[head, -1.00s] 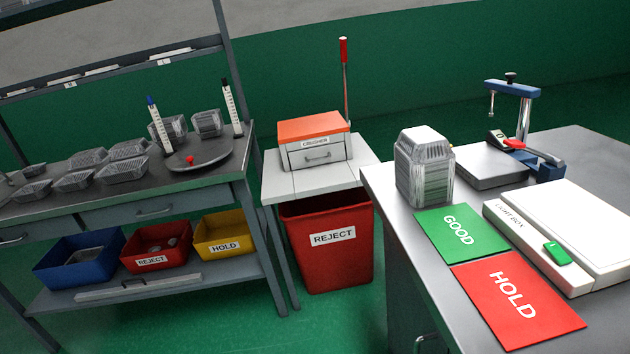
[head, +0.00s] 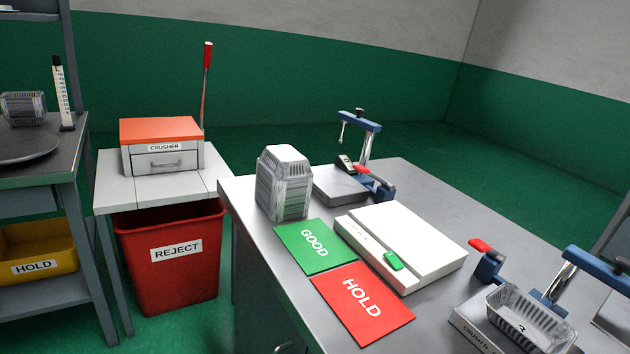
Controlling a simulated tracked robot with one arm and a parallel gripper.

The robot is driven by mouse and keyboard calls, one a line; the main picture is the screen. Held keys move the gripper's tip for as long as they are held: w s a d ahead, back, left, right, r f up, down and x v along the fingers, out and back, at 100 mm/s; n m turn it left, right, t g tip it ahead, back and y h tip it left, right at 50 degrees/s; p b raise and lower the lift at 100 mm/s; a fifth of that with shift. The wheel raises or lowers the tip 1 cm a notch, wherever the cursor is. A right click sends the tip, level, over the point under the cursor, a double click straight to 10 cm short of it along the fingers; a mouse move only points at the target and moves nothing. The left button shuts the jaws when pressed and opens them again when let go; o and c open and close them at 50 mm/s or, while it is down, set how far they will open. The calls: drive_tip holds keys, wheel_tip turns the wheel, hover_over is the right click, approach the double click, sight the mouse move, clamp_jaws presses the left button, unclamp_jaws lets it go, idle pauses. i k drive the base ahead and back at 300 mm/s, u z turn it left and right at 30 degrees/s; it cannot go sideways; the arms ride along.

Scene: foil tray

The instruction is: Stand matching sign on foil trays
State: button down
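A flat green GOOD sign (head: 316,247) and a flat red HOLD sign (head: 361,304) lie side by side on the grey bench. A tall stack of nested foil trays (head: 284,184) stands just behind the GOOD sign. Another foil tray (head: 24,107) is on the dark turntable at the far left. My gripper is not in view.
The white light box (head: 400,245) with a green switch lies right of the signs. A blue clamp stand (head: 364,155) is behind it. A yellow HOLD bin (head: 38,251) is at left.

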sight(286, 152)
drive_tip(key=z, duration=0.25)
drive_tip(key=i, duration=0.95)
drive_tip(key=u, duration=0.25)
